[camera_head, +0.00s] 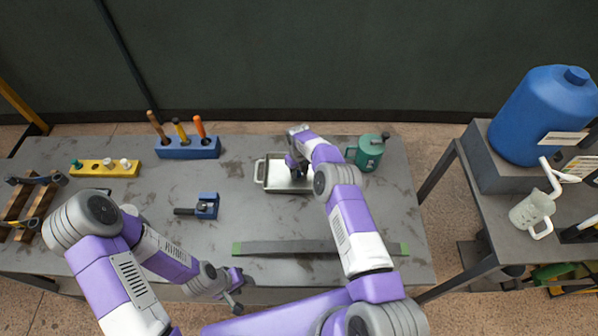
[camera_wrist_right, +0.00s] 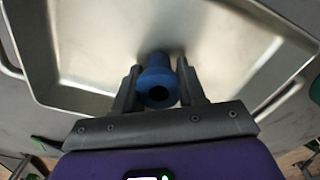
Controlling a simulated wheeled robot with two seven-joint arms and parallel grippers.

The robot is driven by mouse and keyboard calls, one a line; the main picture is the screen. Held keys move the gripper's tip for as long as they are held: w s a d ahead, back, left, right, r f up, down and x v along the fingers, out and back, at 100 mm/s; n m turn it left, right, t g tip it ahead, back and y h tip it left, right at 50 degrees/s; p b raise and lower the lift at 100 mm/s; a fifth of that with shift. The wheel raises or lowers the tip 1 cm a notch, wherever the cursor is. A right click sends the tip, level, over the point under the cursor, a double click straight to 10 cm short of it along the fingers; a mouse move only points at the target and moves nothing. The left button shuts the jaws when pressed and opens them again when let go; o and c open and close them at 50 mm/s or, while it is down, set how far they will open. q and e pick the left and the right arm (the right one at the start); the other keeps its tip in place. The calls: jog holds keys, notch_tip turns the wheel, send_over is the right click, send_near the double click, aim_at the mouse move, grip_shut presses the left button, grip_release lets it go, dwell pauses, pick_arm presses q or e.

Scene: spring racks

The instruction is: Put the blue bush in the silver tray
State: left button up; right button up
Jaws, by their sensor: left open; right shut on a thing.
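The silver tray (camera_head: 272,182) lies at the back middle of the grey table; it also fills much of the right wrist view (camera_wrist_right: 95,60). My right gripper (camera_head: 298,171) is over the tray. In the right wrist view it (camera_wrist_right: 159,88) is shut on the blue bush (camera_wrist_right: 156,78), a flanged cylinder with a dark bore, with the tray's floor behind it. I cannot tell whether the bush touches the tray floor. In the head view the bush is hidden by my right arm. My left gripper (camera_head: 238,292) is open and empty at the table's front edge.
A yellow block with several pegs (camera_head: 104,169), a blue tool rack (camera_head: 187,148) and a small blue vice-like tool (camera_head: 205,207) stand left of the tray. A green can (camera_head: 370,152) stands right of it. A long grey bar (camera_head: 290,248) lies in front.

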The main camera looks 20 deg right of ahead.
aim_at(299, 177)
jog(key=shift+f+b, duration=0.15)
jog(key=shift+b, duration=0.15)
jog(key=o, duration=1.1)
jog(key=shift+r+p, duration=0.3)
jog(key=shift+p, duration=0.15)
notch_tip(299, 177, up, 12)
jog(key=shift+f+b, duration=0.1)
jog(key=shift+b, duration=0.25)
